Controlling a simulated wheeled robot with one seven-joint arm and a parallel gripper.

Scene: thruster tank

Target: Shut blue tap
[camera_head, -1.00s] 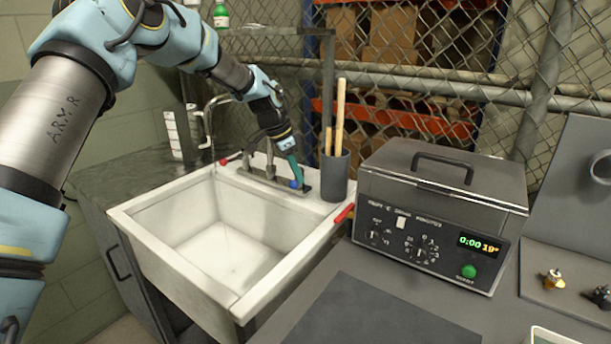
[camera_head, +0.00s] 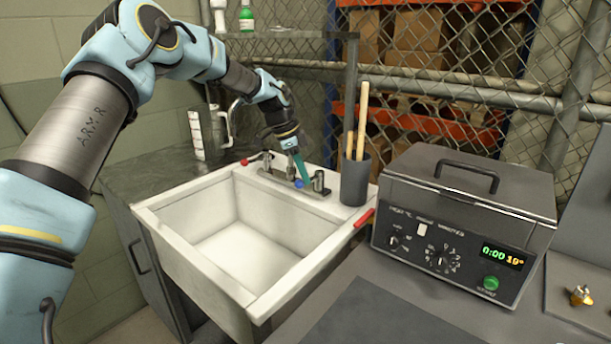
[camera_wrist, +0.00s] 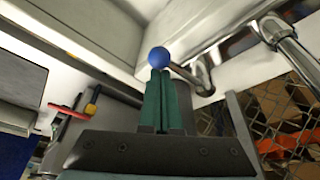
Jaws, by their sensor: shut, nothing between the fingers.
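The blue tap's round blue knob (camera_head: 298,184) sits at the right of the metal faucet, on the sink's back ledge. In the wrist view the blue knob (camera_wrist: 158,57) is on the end of a thin metal lever that runs right to the tap body (camera_wrist: 203,78). My gripper (camera_head: 306,182) points down beside the knob, with its teal fingers shut and empty. In the wrist view my gripper's fingertips (camera_wrist: 160,73) overlap the knob's lower edge and appear to touch it. The red tap knob (camera_head: 244,162) is at the faucet's left.
The white sink (camera_head: 165,228) is empty. A dark cup with wooden sticks (camera_head: 355,182) stands close right of the blue tap. A grey heated-bath box (camera_head: 465,225) stands further right on the counter. A chain-link fence (camera_head: 490,60) and shelf are behind.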

